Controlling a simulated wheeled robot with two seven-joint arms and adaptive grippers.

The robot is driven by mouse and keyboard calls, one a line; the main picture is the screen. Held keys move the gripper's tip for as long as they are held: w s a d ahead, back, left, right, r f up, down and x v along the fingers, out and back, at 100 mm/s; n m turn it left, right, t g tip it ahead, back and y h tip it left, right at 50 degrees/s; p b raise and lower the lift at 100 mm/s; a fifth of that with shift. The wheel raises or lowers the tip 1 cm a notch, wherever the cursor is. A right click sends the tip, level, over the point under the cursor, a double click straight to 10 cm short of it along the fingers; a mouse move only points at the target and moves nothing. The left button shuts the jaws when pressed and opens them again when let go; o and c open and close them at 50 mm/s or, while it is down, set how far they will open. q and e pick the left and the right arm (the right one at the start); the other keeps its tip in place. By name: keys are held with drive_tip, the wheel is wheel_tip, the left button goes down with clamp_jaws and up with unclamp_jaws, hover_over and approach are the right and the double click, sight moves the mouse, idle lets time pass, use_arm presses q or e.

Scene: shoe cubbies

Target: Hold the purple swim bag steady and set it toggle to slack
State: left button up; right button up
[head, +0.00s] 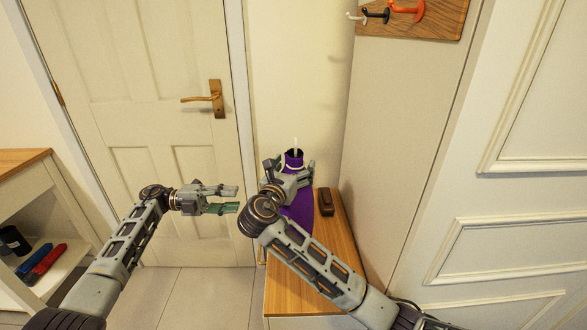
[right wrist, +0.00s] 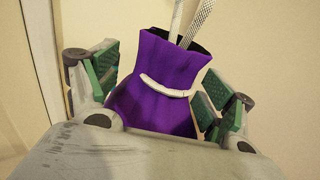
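The purple swim bag (head: 300,208) stands on the wooden bench top, partly hidden behind my right gripper (head: 289,166). In the right wrist view, the bag (right wrist: 155,105) has a gathered neck with a white cord band (right wrist: 163,88) around it. White cords (right wrist: 197,22) rise from its dark opening. I cannot make out a separate toggle. My right gripper's green-padded fingers are apart, one on each side of the bag. A gap shows on the left; I cannot tell whether the right pad touches. My left gripper (head: 225,199) is open and empty, left of the bag.
A brown brush-like block (head: 325,202) lies on the bench (head: 334,250), right of the bag. A tall pale panel with a hook board (head: 415,15) stands to the right. A door with a handle (head: 207,98) is behind my left gripper. A shelf unit (head: 22,165) is at far left.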

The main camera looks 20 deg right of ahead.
drive_tip(key=c, duration=1.2)
use_arm(q)
drive_tip(key=shift+o, duration=0.5)
drive_tip(key=s+a+f+n, duration=0.2)
drive_tip(key=s+f, duration=0.1)
drive_tip(key=f, duration=0.5)
drive_tip(key=s+a+f+n, duration=0.2)
drive_tip(key=s+f, duration=0.1)
drive_tip(key=f, duration=0.6)
drive_tip(key=s+a+f+m, duration=0.1)
drive_tip(key=s+a+f, duration=0.1)
drive_tip(key=s+f, duration=0.6)
drive_tip(key=w+d+r+n+t+y, duration=0.1)
drive_tip(key=r+t, duration=0.5)
drive_tip(key=r, duration=0.7)
drive_tip(key=w+d+r+n+t+y, duration=0.1)
drive_tip(key=w+d+r+n+t, duration=0.2)
drive_tip(key=r+t, duration=0.4)
wheel_tip(320, 180, up, 6)
drive_tip(key=shift+d+r+n, duration=0.2)
drive_tip(key=shift+d+n, duration=0.1)
drive_tip(key=shift+n, duration=0.5)
